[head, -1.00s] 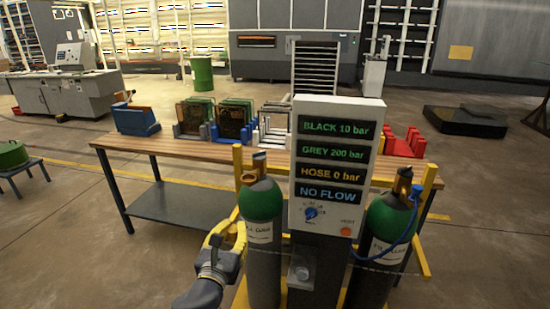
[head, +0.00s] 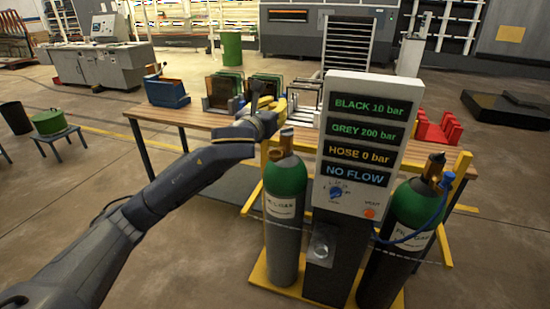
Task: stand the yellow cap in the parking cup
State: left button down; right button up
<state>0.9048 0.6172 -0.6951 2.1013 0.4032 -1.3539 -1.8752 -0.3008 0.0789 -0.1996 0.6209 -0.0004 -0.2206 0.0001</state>
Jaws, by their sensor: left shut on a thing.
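My left gripper (head: 270,107) is raised above the left green-topped cylinder, with the worktable behind it. It is shut on a small yellow piece at its fingertips, which looks like the yellow cap (head: 280,105); its outline is hard to make out at this size. A small grey cup-like fitting (head: 322,243) sits low on the front of the gas panel's dark post and may be the parking cup. The gripper is well above it and to its left. My right gripper is not in view.
The gas panel (head: 367,93) reads "HOSE 0 bar" and "NO FLOW". Green-topped cylinders (head: 285,182) flank it, the right one (head: 415,210) with a blue hose. Yellow frame bars stand around them. A wooden worktable (head: 190,116) with racks lies behind. Open floor is at left.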

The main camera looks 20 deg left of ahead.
pick_arm(q)
jog(key=w+a+r+h, duration=0.1)
jog(key=w+a+r, duration=0.2)
jog(key=w+r, duration=0.3)
jog(key=w+f+m+h, duration=0.1)
jog(key=w+f, duration=0.2)
jog(key=f, duration=0.2)
jog(key=shift+w+d+m+g+h, duration=0.15)
jog(key=shift+w+m+g+h, duration=0.15)
jog(key=shift+m+h, duration=0.1)
jog(key=shift+f, duration=0.15)
notch_tip(320, 180, down, 19)
jog(key=shift+f, duration=0.2)
jog(key=shift+f, duration=0.15)
dwell(0.4)
jog(key=c, duration=1.4)
grip_release()
jog(key=shift+o, duration=0.2)
jog(key=shift+f, duration=0.1)
